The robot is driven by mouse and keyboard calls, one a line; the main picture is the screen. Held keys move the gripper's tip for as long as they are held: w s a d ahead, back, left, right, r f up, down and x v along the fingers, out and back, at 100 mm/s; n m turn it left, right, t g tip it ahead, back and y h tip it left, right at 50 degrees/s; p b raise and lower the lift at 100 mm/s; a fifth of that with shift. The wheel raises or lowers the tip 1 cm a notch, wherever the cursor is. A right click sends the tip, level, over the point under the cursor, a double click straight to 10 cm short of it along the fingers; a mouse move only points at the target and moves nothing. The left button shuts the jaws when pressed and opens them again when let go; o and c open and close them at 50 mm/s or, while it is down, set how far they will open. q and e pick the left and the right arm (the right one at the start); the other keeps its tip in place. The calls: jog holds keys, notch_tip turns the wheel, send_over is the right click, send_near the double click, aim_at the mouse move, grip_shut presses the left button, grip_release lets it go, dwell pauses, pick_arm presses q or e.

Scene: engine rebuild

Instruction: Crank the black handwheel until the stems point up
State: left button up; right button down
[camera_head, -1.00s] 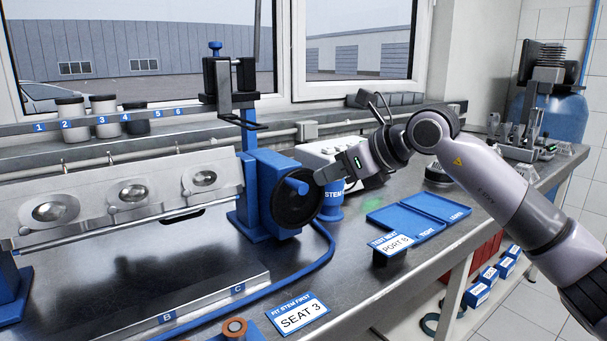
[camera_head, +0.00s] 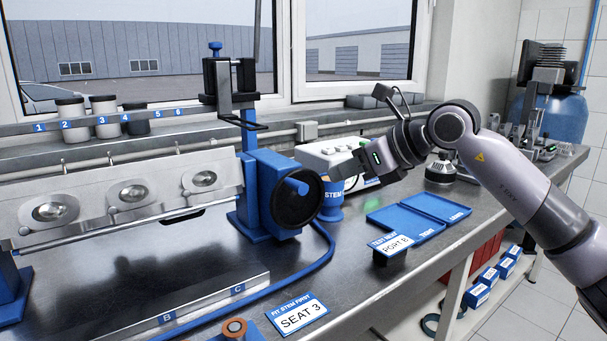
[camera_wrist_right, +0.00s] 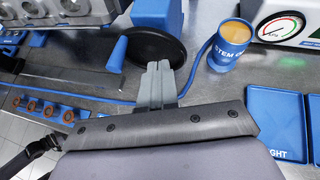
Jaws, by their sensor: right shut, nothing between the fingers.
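The black handwheel (camera_head: 286,212) stands upright on the blue housing at the end of the head fixture, with a blue crank knob (camera_head: 297,187) near its top. It also shows in the right wrist view (camera_wrist_right: 158,42). The grey cylinder head (camera_head: 92,203) is tilted, its round ports facing out toward me. Thin stems (camera_head: 178,149) stick up from its top edge. My right gripper (camera_head: 332,176) is shut and empty, to the right of the wheel and apart from the knob. Its closed fingers show in the right wrist view (camera_wrist_right: 158,68). My left gripper is out of view.
A blue stem cup (camera_head: 331,204) stands close behind the gripper, before a white gauge box (camera_head: 330,155). Blue open trays (camera_head: 405,226) and a PORT 6 card (camera_head: 396,243) lie right. A SEAT 3 card (camera_head: 300,315) lies in front. A blue hose (camera_head: 325,255) curves past the wheel.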

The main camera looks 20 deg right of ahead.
jog(key=v, duration=0.5)
jog(key=shift+s+d+r, duration=0.1)
jog(key=shift+s+r, duration=0.05)
dwell(0.3)
